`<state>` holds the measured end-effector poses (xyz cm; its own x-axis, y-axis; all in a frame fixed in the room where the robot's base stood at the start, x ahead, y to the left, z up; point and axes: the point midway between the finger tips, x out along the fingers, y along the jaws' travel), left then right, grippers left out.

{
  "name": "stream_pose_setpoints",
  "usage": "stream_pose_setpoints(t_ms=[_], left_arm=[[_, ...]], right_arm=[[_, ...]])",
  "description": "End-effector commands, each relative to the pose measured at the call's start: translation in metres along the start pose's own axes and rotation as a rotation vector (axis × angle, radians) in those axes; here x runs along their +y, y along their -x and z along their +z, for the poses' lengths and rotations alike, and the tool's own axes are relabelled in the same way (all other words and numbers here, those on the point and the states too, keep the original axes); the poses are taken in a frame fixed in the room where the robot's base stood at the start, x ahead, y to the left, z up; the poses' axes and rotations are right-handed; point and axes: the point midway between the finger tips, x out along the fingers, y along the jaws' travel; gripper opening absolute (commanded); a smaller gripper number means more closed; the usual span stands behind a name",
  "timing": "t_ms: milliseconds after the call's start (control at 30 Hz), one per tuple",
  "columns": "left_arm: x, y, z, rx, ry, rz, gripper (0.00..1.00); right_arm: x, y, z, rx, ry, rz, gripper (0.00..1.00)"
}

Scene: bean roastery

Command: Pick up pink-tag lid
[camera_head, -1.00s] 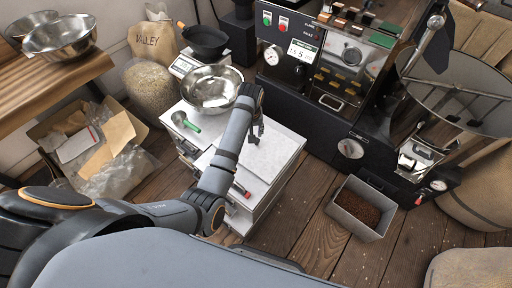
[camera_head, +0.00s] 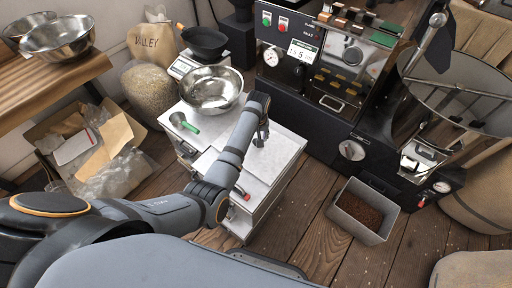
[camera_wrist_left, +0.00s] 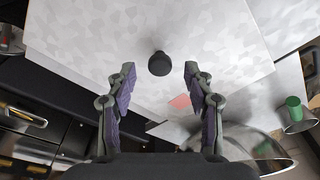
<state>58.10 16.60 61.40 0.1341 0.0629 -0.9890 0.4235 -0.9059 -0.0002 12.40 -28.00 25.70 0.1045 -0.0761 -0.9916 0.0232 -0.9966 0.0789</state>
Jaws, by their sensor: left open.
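The lid (camera_wrist_left: 225,45) is a pale grey, mottled flat panel with a black knob (camera_wrist_left: 159,63) and a small pink tag (camera_wrist_left: 180,101). In the head view, the lid (camera_head: 280,157) lies on top of a pale bin below the roaster's left side. My left gripper (camera_head: 261,136) is over the lid, pointing down. In the wrist view, my left gripper (camera_wrist_left: 160,75) is open, with the knob between its fingertips in the picture and a gap on both sides. Whether the fingers are level with the knob cannot be told. My right gripper is not in view.
A metal bowl (camera_head: 212,90) and a green-handled scoop (camera_head: 183,123) are on the pale surface left of the lid. The black roaster (camera_head: 330,115) stands behind and right. A grey tub of coffee (camera_head: 362,209) is on the floor. An open carton (camera_head: 85,148) lies left.

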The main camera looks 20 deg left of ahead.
Motion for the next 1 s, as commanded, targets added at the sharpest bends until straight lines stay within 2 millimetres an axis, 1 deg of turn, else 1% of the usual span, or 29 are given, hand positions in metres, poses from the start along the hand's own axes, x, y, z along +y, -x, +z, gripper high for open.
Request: stream_pose_setpoints(t_ms=[33,100,367,467,700,767,1000], left_arm=[[-0.0005,-0.0101,0.0,-0.001,0.0,-0.001,0.53],[-0.0002,-0.0168,-0.0004,0.0,0.0,0.0,0.53],[-0.0001,-0.0191,-0.001,0.002,0.0,0.001,0.53],[-0.0001,-0.019,-0.0009,0.002,0.0,0.001,0.4],[-0.0002,-0.019,-0.0008,0.002,0.0,0.0,0.08],[-0.0003,-0.019,-0.0008,0.001,0.0,0.0,0.0],[-0.0003,-0.019,-0.0007,0.001,0.0,0.0,0.0]], right_arm=[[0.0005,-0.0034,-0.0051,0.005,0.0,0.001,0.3],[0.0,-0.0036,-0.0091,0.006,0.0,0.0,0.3],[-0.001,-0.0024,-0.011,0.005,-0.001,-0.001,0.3],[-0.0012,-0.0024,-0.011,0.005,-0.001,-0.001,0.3],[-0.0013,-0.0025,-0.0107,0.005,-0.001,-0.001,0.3],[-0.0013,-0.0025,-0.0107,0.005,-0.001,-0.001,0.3],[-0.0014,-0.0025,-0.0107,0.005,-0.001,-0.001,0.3]])
